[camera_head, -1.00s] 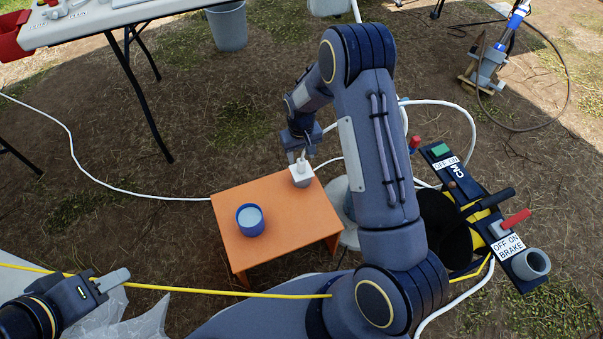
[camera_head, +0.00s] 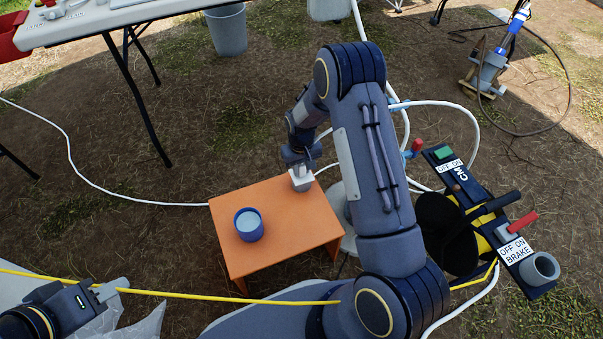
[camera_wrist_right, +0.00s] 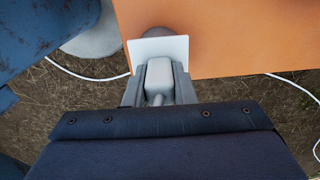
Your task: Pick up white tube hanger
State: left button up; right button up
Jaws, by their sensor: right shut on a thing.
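The white tube hanger (camera_head: 301,182) stands at the far edge of the orange table (camera_head: 285,225). My right gripper (camera_head: 301,166) reaches down to it from above and is shut on its upper part. In the right wrist view, the hanger's pale block (camera_wrist_right: 159,73) sits between the two grey fingers of my right gripper (camera_wrist_right: 158,82), and its flat white plate (camera_wrist_right: 158,46) lies beyond them over the table. I cannot tell whether the hanger touches the tabletop. My left gripper (camera_head: 118,287) is at the lower left, away from the table; its jaw opening is unclear.
A blue cup (camera_head: 249,225) stands on the orange table, left of the hanger. A reel with a control panel (camera_head: 490,215) stands to the right. A yellow line (camera_head: 200,294) crosses in front. White tubing (camera_head: 100,187) lies on the ground. A grey table (camera_head: 110,20) is at the back left.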

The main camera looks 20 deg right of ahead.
grip_shut()
jog(key=shift+r, duration=0.1)
